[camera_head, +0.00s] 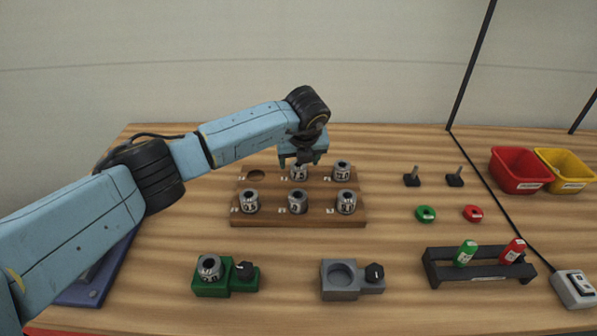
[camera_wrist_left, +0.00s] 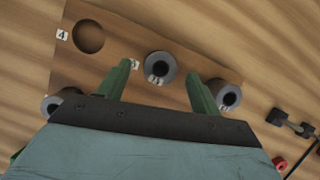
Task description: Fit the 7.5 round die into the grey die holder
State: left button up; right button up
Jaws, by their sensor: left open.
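My left gripper (camera_head: 306,162) is open, pointing down over the back row near the middle die (camera_head: 299,174). In the left wrist view that die (camera_wrist_left: 159,67) lies between and beyond the open fingers (camera_wrist_left: 160,82), apparently untouched. My right gripper is not in view.
The rack (camera_head: 290,220) has an empty hole (camera_head: 255,175) at back left. A green holder (camera_head: 210,288) with a die in it stands front left. A dark stand (camera_head: 480,272) with green and red pieces is front right. Red (camera_head: 519,184) and yellow bins are at far right.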

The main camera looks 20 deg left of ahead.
pick_arm(q)
jog(key=shift+x, duration=1)
grip_shut()
